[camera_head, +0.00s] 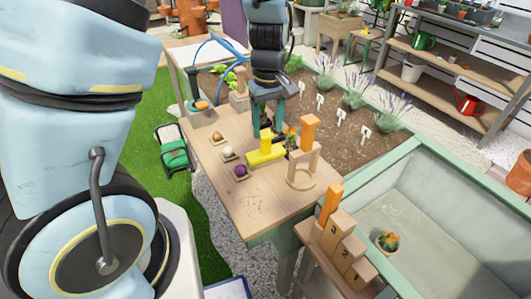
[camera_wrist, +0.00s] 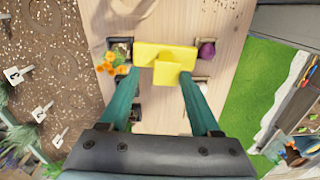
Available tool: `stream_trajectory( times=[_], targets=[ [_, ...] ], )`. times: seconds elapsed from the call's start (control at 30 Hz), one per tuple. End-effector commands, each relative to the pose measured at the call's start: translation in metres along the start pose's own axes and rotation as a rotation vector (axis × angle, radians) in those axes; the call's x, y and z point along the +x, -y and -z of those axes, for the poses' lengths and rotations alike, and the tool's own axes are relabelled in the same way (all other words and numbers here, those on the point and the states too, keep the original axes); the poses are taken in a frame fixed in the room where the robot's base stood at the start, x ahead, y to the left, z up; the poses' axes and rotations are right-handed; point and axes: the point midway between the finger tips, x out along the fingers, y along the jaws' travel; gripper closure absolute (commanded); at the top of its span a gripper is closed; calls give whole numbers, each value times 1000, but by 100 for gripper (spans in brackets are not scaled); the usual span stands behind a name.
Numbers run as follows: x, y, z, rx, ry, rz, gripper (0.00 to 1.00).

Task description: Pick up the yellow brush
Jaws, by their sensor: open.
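The yellow brush (camera_head: 265,153) lies on the wooden table (camera_head: 262,205), with a raised block-like part standing up from its wider base. In the wrist view the yellow brush (camera_wrist: 165,60) is ahead of and between the fingertips. My gripper (camera_wrist: 158,80) is open, with its two green fingers spread on either side of the brush's raised part. In the head view my gripper (camera_head: 268,128) points down just behind the brush, close over the table. I cannot tell whether a fingertip touches the brush.
A potted orange flower (camera_wrist: 110,60) stands close beside the brush, and a purple ball (camera_wrist: 207,50) is on its other side. The table's near part is clear.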

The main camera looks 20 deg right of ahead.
Motion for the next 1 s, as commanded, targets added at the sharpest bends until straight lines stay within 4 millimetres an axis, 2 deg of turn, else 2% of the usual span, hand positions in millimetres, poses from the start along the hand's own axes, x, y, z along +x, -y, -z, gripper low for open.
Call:
stream_trajectory(
  times=[0.2, 0.33, 0.67, 1.0],
  targets=[
    [28, 10, -1, -2, 3, 5, 36],
    [44, 9, -1, -1, 3, 3, 36],
    [50, 8, -2, 1, 1, 0, 37],
    [50, 8, -1, 1, 1, 0, 76]
  ],
)
